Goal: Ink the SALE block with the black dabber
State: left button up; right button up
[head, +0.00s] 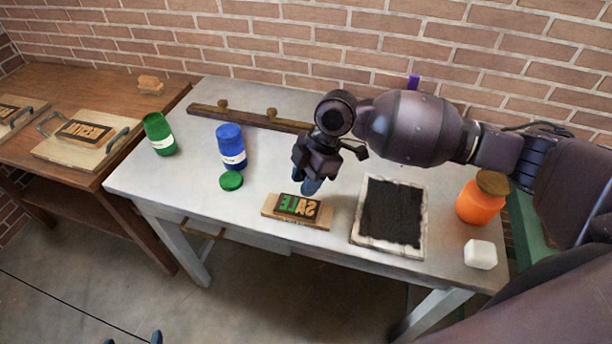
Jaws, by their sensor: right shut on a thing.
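The SALE block (297,212) lies face up near the table's front edge. Its mirrored letters show green at the left and pale orange at the right on a dark face. My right gripper (311,186) is just behind and above the block, pointing down, shut on what seems to be the black dabber, mostly hidden by the fingers. I cannot tell whether it touches the block. The black ink slab (391,212) in its pale frame lies to the right. Two dark tips of my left gripper (132,339) show apart at the bottom edge.
A rack (243,117) with two wooden knobs lies at the back. Green (159,134) and blue (231,147) jars, and a green lid (231,181), stand left. An orange jar (480,203) and white block (480,254) stand right. A wooden table (75,83) holds other blocks.

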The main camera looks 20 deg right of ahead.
jog(key=shift+s, duration=0.15)
jog(key=shift+a+f+b, duration=0.1)
jog(key=shift+f+b, duration=0.6)
jog(key=shift+f, duration=0.1)
jog(key=shift+f+b, duration=1.4)
jog(key=shift+f, duration=0.4)
jog(key=shift+f, duration=0.35)
jog(key=shift+f, duration=0.15)
dwell(1.1)
jog(key=shift+r+p, duration=1.8)
jog(key=shift+r, duration=0.35)
